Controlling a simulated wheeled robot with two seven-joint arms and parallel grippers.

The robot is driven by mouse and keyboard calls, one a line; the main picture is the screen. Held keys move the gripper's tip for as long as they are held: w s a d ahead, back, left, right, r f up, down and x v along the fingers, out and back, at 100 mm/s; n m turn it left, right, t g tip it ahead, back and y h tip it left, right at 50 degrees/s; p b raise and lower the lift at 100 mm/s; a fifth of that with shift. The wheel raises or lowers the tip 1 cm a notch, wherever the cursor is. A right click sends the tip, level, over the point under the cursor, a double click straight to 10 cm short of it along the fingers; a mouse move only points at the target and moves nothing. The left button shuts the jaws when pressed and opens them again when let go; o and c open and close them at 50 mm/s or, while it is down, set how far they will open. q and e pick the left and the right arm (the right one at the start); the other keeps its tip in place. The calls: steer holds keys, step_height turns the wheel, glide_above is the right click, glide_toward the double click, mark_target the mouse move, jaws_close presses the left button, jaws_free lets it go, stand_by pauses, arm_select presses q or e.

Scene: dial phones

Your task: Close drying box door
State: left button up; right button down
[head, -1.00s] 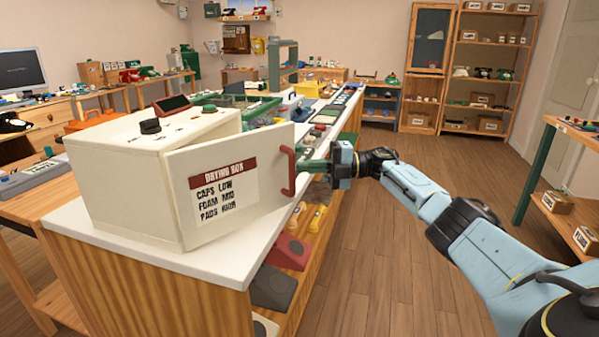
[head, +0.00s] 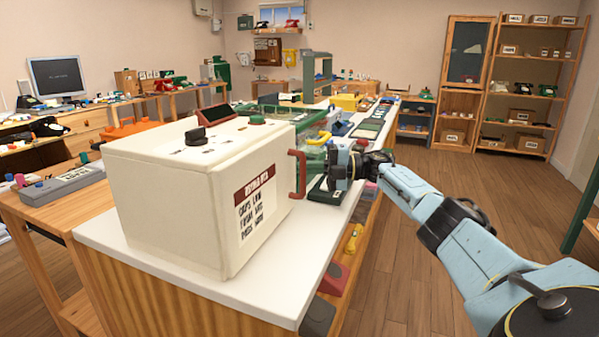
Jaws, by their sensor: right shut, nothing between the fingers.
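The drying box (head: 160,195) is a cream box standing on the near end of the white-topped bench. Its door (head: 240,240), with a red-headed label and a red handle (head: 297,174), is swung in against the box's right side. It looks flush or nearly flush; I cannot tell whether a small gap is left. My right gripper (head: 318,170) is shut and empty, just right of the handle and pointing toward it. Whether it touches the handle or door is unclear. My left gripper is out of view.
The white bench top (head: 290,270) has a bare strip in front of the door. Green trays and phone parts crowd the bench behind the box. Shelves under the bench hold several parts. Open wooden floor (head: 400,270) lies to the right.

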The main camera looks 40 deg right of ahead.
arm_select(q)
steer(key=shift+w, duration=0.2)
arm_select(e)
steer(key=shift+w, duration=0.2)
steer(key=shift+a, duration=0.1)
